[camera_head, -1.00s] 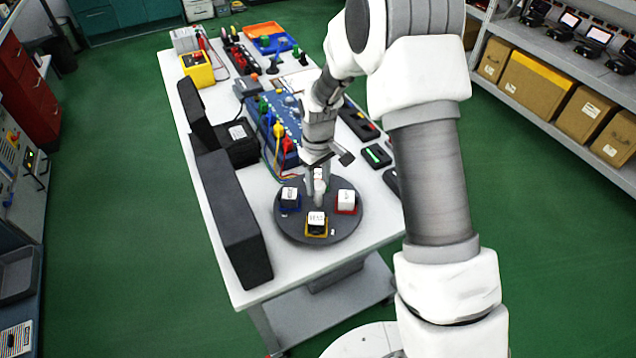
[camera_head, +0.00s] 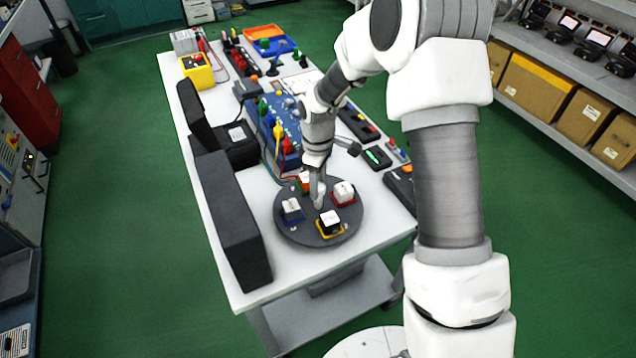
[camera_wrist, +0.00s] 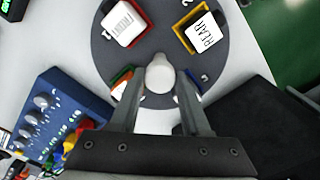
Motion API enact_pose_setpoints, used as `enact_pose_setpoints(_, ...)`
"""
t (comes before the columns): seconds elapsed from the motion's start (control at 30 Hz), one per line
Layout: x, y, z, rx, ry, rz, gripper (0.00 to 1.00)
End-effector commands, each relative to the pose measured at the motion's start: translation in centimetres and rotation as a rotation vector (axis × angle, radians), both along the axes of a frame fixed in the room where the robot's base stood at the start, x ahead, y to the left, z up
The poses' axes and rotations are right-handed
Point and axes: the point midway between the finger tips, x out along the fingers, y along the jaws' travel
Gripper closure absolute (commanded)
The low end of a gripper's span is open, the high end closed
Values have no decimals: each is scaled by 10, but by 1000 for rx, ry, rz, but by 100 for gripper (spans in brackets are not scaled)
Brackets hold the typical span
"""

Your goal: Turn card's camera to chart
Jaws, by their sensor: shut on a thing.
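A dark round turntable (camera_head: 300,236) lies on the near end of the white bench; it fills the top of the wrist view (camera_wrist: 152,32). In the wrist view the yellow-seat block (camera_wrist: 204,32) reads "REAR"; the red-seat block's label (camera_wrist: 122,21) is hard to read. My gripper (camera_head: 319,196) points down at the turntable's middle, shut on a pale round knob (camera_wrist: 160,74). I cannot tell which item is the card or chart.
A long black box (camera_head: 232,220) stands left of the turntable. A blue instrument (camera_head: 270,120) with coloured plugs is behind it. Small black devices (camera_head: 376,156) lie along the right bench edge. A rainbow-patterned sheet (camera_head: 14,338) lies at far lower left.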

Motion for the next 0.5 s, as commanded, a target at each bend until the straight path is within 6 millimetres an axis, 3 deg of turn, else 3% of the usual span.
enact_pose_setpoints(0.5, 0, -1, 0, 0, 0, 67, 100)
